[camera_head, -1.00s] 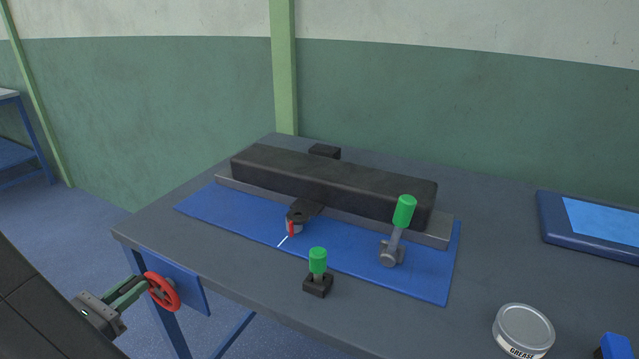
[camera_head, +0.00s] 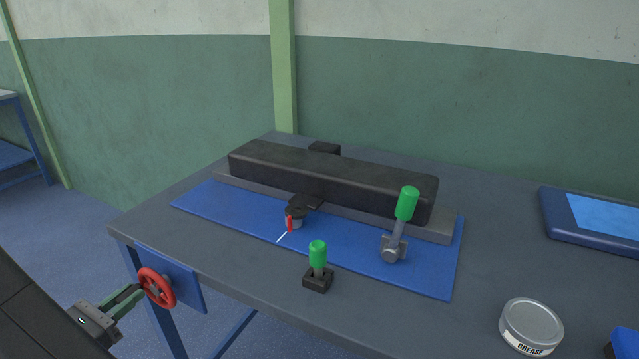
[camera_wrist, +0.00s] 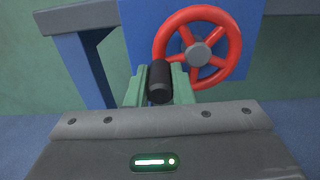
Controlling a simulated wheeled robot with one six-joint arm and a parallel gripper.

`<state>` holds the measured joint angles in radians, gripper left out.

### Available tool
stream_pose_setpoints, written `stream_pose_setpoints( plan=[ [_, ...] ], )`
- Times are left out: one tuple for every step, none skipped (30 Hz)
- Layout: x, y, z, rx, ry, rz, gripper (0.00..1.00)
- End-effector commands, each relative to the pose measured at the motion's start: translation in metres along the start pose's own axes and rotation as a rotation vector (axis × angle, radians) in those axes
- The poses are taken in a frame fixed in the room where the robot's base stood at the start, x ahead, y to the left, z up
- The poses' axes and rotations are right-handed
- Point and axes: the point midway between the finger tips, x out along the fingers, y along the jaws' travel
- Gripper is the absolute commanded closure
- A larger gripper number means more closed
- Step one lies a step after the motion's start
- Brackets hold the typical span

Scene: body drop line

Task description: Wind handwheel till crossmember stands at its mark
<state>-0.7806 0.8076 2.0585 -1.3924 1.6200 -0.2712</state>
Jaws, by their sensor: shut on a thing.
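The red handwheel (camera_head: 157,287) is on a blue plate at the table's left front side; it also shows in the wrist view (camera_wrist: 233,48). My gripper (camera_head: 135,292) is at the wheel's left. In the wrist view its green fingers (camera_wrist: 160,88) are shut on the wheel's black knob (camera_wrist: 160,80), at the rim's lower left. The long black crossmember (camera_head: 335,175) lies along the back of the blue mat. Its dark tongue (camera_head: 308,201) reaches forward to a small post with a red stripe (camera_head: 290,223). The stripe's lower end is close to a white line (camera_head: 281,237) on the mat.
A green-handled lever (camera_head: 407,204) leans at the mat's right. A small green-topped switch (camera_head: 318,255) stands at the mat's front edge. A grease tin (camera_head: 531,325) and a blue tray (camera_head: 600,225) are at the right. A blue plate (camera_head: 180,275) backs the wheel.

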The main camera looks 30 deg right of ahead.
Motion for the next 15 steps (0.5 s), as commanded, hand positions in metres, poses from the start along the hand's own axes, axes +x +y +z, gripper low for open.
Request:
stream_pose_setpoints(
  plan=[
    [0.001, -0.003, -0.006, -0.005, -0.001, -0.006, 1.0],
    [0.001, -0.003, -0.006, -0.005, -0.001, -0.006, 1.0],
    [0.001, -0.003, -0.006, -0.004, -0.001, -0.006, 1.0],
    [0.001, -0.003, -0.005, -0.004, -0.001, -0.006, 1.0],
    [0.001, -0.003, -0.004, -0.004, -0.001, -0.006, 1.0],
    [0.001, -0.002, -0.004, -0.003, -0.001, -0.006, 1.0],
    [0.001, -0.002, -0.004, -0.003, -0.001, -0.006, 1.0],
    [0.001, -0.002, -0.004, -0.003, -0.001, -0.006, 1.0],
    [0.001, -0.002, -0.004, -0.003, -0.001, -0.006, 1.0],
    [0.001, -0.003, -0.004, -0.003, -0.001, -0.006, 1.0],
    [0.001, -0.003, -0.005, -0.003, -0.002, -0.006, 1.0],
    [0.001, -0.004, -0.007, -0.003, -0.002, -0.006, 1.0],
    [0.001, -0.005, -0.009, -0.004, -0.002, -0.006, 1.0],
    [0.001, -0.006, -0.011, -0.004, -0.002, -0.006, 1.0],
    [0.001, -0.008, -0.015, -0.004, -0.002, -0.006, 1.0]
  ],
)
